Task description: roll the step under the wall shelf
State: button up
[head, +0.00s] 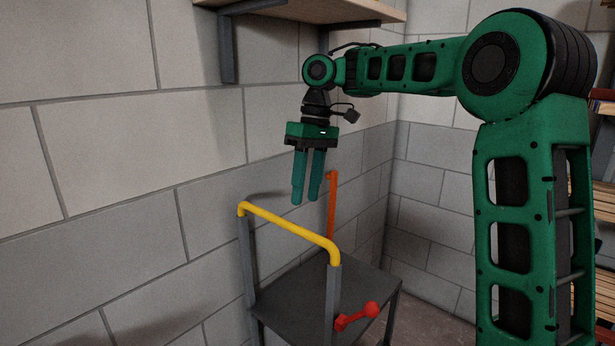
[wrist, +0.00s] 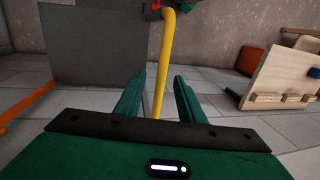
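The step is a dark grey stand (head: 325,298) beside the block wall, with a yellow push rail (head: 290,230) on grey posts. An orange upright bar (head: 332,205) and a red knobbed pedal or lever (head: 357,316) are on it. My gripper (head: 305,202) points down above the rail, apart from it. In the wrist view, the yellow rail (wrist: 163,65) shows between the open, empty fingers (wrist: 157,82), and the grey platform (wrist: 95,48) lies beyond. The wall shelf (head: 310,10) is at the top of the head view, only its underside and bracket visible.
The block wall (head: 110,190) runs close behind the step and meets another wall at a corner. Wooden racking (head: 604,205) stands at the right. In the wrist view, a pale board with pegs (wrist: 282,72) stands at the right, with clear tiled floor before it.

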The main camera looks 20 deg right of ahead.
jog(key=shift+w+d+r, duration=0.1)
jog(key=shift+d+r, duration=0.05)
jog(key=shift+r, duration=0.7)
jog(key=shift+w+d+r, duration=0.1)
jog(key=shift+d+r, duration=0.05)
jog(key=shift+r, duration=0.65)
jog(key=s+d+f+m, duration=0.4)
jog(key=s+d+f, duration=0.2)
jog(key=s, duration=0.5)
jog(key=s+d+f+m+h, duration=0.1)
jog(key=s+d+f+m, duration=0.3)
jog(key=s+d+f, duration=0.3)
jog(key=s+d+f+m+t, duration=0.1)
jog(key=s+d+f+m, duration=0.3)
jog(key=s, duration=1.2)
jog(key=d+f, duration=0.2)
jog(key=d, duration=0.1)
jog(key=shift+d+f+m+h, duration=0.2)
jog(key=shift+f+m+h, duration=0.1)
jog(key=shift+f+m, duration=0.1)
jog(key=shift+r, duration=0.1)
